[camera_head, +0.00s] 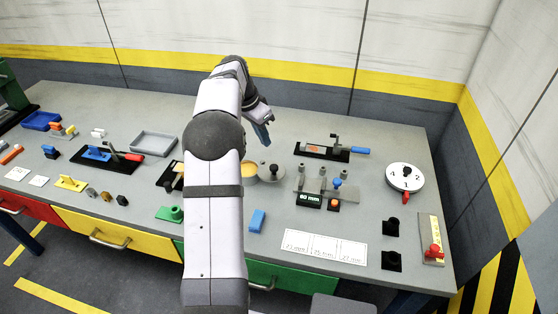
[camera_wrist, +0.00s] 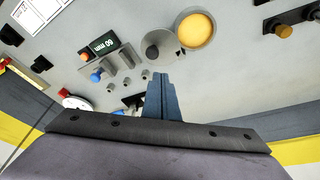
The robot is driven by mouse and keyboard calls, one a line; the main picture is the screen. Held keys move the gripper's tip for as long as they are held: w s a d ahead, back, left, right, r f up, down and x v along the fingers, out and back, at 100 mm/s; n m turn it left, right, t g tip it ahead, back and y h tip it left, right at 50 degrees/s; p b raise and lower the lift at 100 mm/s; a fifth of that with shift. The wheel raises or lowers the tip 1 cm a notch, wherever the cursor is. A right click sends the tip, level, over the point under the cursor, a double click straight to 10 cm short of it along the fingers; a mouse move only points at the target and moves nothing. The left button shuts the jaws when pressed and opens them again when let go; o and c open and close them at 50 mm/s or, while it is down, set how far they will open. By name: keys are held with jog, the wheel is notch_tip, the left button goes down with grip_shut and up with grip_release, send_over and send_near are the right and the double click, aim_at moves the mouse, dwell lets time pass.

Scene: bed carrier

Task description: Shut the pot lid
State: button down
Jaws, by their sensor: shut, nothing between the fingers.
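The pot (camera_head: 248,171) stands uncovered near the middle of the table, partly hidden behind my arm in the head view. Its round orange inside also shows at the top of the wrist view (camera_wrist: 197,31). The lid (camera_head: 275,177) is a grey disc with a dark round knob, beside the pot on its right in the head view. In the wrist view the lid (camera_wrist: 166,38) is left of the orange opening, close against it. Whether a hinge joins them I cannot tell. My gripper (camera_head: 267,146) has blue fingers, shut and empty, above the table behind the lid; its fingertips show in the wrist view (camera_wrist: 163,77).
Right of the lid stands a gauge block rack with a "60 mm" display (camera_head: 310,200). A black plate with a blue-handled clamp (camera_head: 325,152) lies behind it. A white dial (camera_head: 404,180) is farther right. A blue block (camera_head: 257,221) lies in front. An empty grey tray (camera_head: 154,144) is left.

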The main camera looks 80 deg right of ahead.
jog(key=m, duration=0.2)
send_over(284, 169)
jog(key=f+p, duration=0.1)
jog(key=f, duration=0.2)
jog(key=f+p, duration=0.2)
jog(key=f, duration=0.1)
jog(key=a+f+p, duration=0.1)
jog(key=f+p, duration=0.1)
jog(key=f, duration=0.1)
jog(key=shift+w, duration=0.35)
jog(key=shift+w+a+f+p, duration=0.2)
jog(key=shift+w+p, duration=0.1)
jog(key=shift+p, duration=0.15)
jog(key=shift+w+a+b, duration=0.1)
jog(key=shift+a+b, duration=0.05)
jog(key=shift+b, duration=0.2)
